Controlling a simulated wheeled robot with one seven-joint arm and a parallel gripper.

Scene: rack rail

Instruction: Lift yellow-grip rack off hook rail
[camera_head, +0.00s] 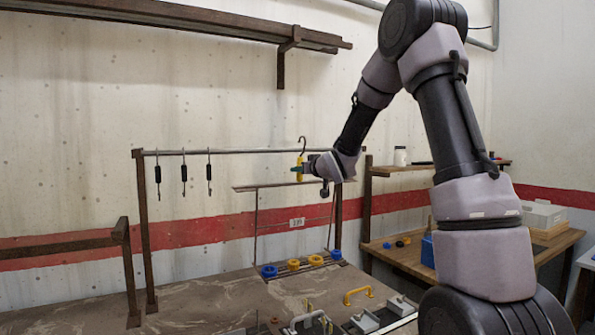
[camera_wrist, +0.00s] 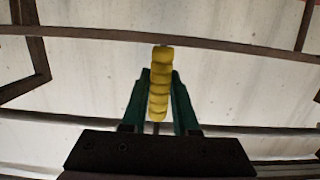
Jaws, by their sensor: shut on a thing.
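My gripper (camera_head: 297,170) is shut on the yellow grip, reaching in from the right. In the wrist view the ribbed yellow grip (camera_wrist: 160,92) stands between the two green fingers of my gripper (camera_wrist: 160,80). Below is a thin frame with a crossbar (camera_head: 270,187) and a label (camera_head: 297,222); its join to the grip is unclear.
Several dark-gripped hooks (camera_head: 184,174) hang on the rail to the left. Blue and yellow rings (camera_head: 293,264) sit at the frame's foot on the bench (camera_head: 200,297). A yellow handle (camera_head: 358,295) and grey items are at the front. A wall shelf (camera_head: 180,17) runs overhead.

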